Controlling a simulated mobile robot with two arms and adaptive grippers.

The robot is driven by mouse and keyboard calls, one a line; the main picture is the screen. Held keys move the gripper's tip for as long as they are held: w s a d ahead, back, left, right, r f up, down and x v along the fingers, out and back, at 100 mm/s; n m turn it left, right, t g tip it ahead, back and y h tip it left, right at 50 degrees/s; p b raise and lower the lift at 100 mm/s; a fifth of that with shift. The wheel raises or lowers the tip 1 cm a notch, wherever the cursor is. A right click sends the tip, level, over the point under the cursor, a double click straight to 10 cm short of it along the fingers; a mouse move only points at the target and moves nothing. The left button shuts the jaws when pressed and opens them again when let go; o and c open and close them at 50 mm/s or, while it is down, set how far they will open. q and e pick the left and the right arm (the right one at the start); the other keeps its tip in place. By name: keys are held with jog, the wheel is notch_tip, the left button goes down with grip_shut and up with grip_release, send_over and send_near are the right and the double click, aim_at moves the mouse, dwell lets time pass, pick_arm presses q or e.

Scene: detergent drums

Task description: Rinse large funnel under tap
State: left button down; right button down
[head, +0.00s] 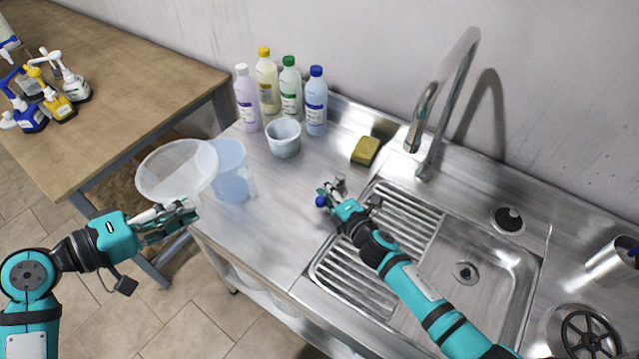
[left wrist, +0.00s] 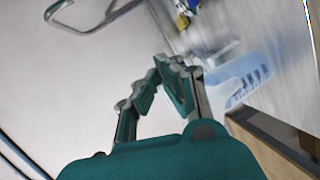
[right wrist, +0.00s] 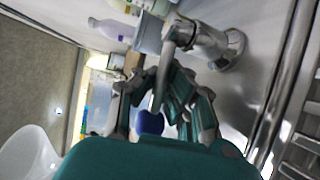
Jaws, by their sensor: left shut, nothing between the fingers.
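The large funnel (head: 177,168), translucent white, is at the left end of the steel counter, its mouth facing up. It overlaps a blue jug (head: 232,178) in the head view; what supports it is hidden. Its pale rim also shows in the right wrist view (right wrist: 28,155). My left gripper (head: 188,212) is shut and empty, just below the funnel. My right gripper (head: 332,197) is at a small metal valve (right wrist: 210,45) with a blue-tipped lever (right wrist: 150,122); the lever lies between its fingers, but their grip is unclear. The tall curved tap (head: 440,105) stands behind the sink; no water shows.
The sink (head: 480,262) has a ribbed drainer (head: 345,280) at its left. Several capped bottles (head: 290,90), a small tub (head: 285,138) and a sponge (head: 366,150) stand along the back. A wooden table (head: 120,75) with spray bottles is at upper left.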

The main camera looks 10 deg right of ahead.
jog(key=shift+s+n+g+y, duration=0.1)
jog(key=shift+n+g+y, duration=0.3)
jog(key=shift+y, duration=0.2)
jog(key=c, duration=2)
grip_release()
jog(key=shift+d, duration=0.1)
jog(key=o, duration=0.6)
jog(key=shift+s+d+r, duration=0.15)
jog(key=shift+s, duration=0.1)
jog(key=shift+w, duration=0.1)
jog(key=v, duration=1.2)
